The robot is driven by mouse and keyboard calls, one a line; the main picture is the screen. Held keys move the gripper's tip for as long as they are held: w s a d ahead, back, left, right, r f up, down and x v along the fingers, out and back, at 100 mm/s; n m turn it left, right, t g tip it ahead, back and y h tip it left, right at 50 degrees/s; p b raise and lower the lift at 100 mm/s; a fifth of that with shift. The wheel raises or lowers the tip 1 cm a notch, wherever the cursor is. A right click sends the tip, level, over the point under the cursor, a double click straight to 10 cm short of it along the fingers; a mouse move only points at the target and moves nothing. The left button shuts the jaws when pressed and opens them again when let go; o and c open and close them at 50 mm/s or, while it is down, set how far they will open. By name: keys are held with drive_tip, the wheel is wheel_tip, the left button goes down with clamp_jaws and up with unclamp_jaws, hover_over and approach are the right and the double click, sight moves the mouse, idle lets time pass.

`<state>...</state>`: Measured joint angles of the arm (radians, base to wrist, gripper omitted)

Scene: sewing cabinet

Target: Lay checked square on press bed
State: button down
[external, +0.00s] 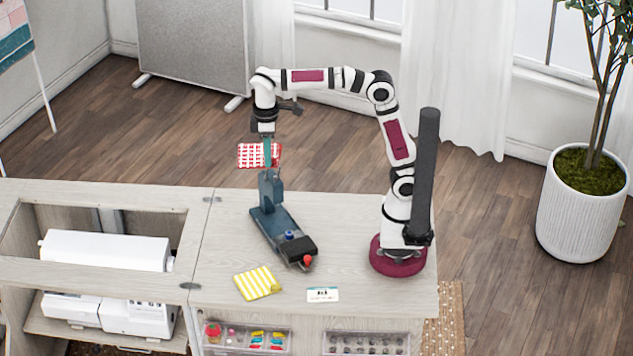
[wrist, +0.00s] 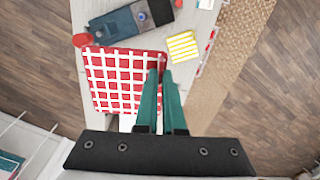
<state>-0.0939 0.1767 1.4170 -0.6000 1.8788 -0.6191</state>
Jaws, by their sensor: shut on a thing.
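The red-and-white checked square (external: 246,155) is held in the air beyond the back edge of the cabinet top; in the wrist view it lies flat (wrist: 112,80) with its right edge at my fingers. My gripper (external: 268,163) points down with teal fingers, shut on the square; its tips also show in the wrist view (wrist: 161,74). The dark teal press (external: 268,222) stands on the cabinet top, its upright end nearest the square. In the wrist view the press (wrist: 120,26) lies beyond the square, with a red round part (wrist: 82,40) beside it. I cannot clearly make out the bed.
A yellow-striped square (external: 258,283) and a small white card (external: 323,295) lie on the cabinet top (external: 352,225). To the left is an open well with a white sewing machine (external: 105,250). Trays of small parts (external: 248,338) sit at the front. Floor lies behind.

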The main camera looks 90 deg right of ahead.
drive_tip(key=s+a+f+m, duration=0.1)
drive_tip(key=s+f+m, duration=0.2)
drive_tip(key=f+m, duration=1)
drive_tip(key=shift+s+a+f, duration=0.15)
drive_tip(key=shift+s+f, duration=0.05)
drive_tip(key=shift+f, duration=7.2)
drive_tip(key=shift+f, duration=0.4)
drive_tip(key=c, duration=0.9)
unclamp_jaws()
drive_tip(key=shift+c, duration=0.2)
